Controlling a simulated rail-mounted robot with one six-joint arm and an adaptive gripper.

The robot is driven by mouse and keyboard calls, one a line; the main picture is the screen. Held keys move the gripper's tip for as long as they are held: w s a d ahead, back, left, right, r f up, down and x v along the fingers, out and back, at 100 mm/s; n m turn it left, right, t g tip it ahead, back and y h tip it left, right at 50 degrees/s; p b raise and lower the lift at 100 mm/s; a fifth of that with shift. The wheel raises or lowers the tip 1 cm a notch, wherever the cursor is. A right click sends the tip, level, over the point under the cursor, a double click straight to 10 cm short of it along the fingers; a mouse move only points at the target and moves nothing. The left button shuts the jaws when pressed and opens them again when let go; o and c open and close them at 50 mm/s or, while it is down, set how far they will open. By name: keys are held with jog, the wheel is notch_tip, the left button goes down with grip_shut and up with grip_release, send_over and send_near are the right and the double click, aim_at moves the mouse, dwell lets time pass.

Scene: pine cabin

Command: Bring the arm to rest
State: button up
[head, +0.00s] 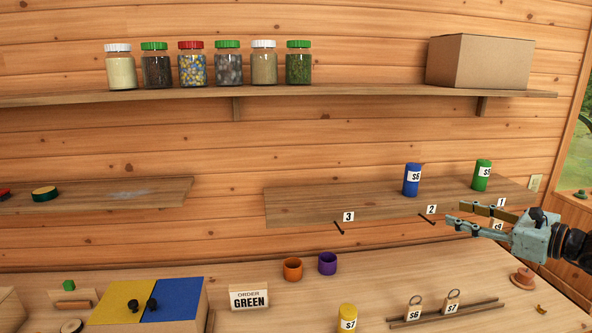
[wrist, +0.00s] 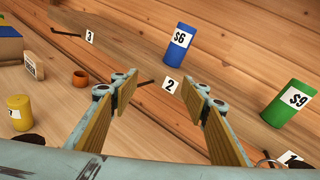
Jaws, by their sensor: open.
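My gripper (head: 458,213) is at the right of the head view, held in the air in front of the right lower shelf (head: 310,205). Its fingers are apart with nothing between them. In the wrist view the open fingers (wrist: 160,82) frame the number 2 plate (wrist: 170,85) and its dark hook. A tag (head: 497,226) hangs below the number 1 plate (head: 501,202), partly hidden by my gripper. A blue canister marked $6 (head: 411,180) and a green canister marked $9 (head: 482,176) stand on the shelf.
Below, the bench holds a yellow canister (head: 347,318), an orange cup (head: 292,269), a purple cup (head: 327,263), a slatted rack (head: 445,314) with two ringed tags, an ORDER GREEN sign (head: 249,298) and a yellow-blue box (head: 170,300). Jars line the upper shelf (head: 350,96).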

jog(key=s+a+r+n+g+y, duration=0.1)
jog(key=s+a+r+n+g, duration=0.3)
jog(key=a, duration=0.5)
jog(key=s+a+r+n+g, duration=0.1)
jog(key=s+a+n, duration=0.3)
jog(key=a, duration=0.5)
jog(key=s+a+r+n+g+y, duration=0.1)
jog(key=s+a+r+n+g, duration=0.15)
jog(key=s+a, duration=0.45)
jog(key=s+a+n+g+h+b, duration=0.1)
jog(key=s+a+n+g+h, duration=0.3)
jog(key=s+a, duration=0.8)
jog(key=s+d+n+h, duration=0.2)
jog(key=s+n, duration=0.2)
jog(key=s, duration=0.4)
jog(key=s+d+n+t+h+b, duration=0.1)
jog(key=s+n, duration=0.3)
jog(key=s, duration=0.4)
jog(key=s+d+r+n+h, duration=0.1)
jog(key=s+d+n+h, duration=0.2)
jog(key=s, duration=0.5)
jog(key=shift+d+n+t+h+b, duration=0.35)
jog(key=shift+n+h, duration=0.15)
jog(key=shift+n, duration=0.15)
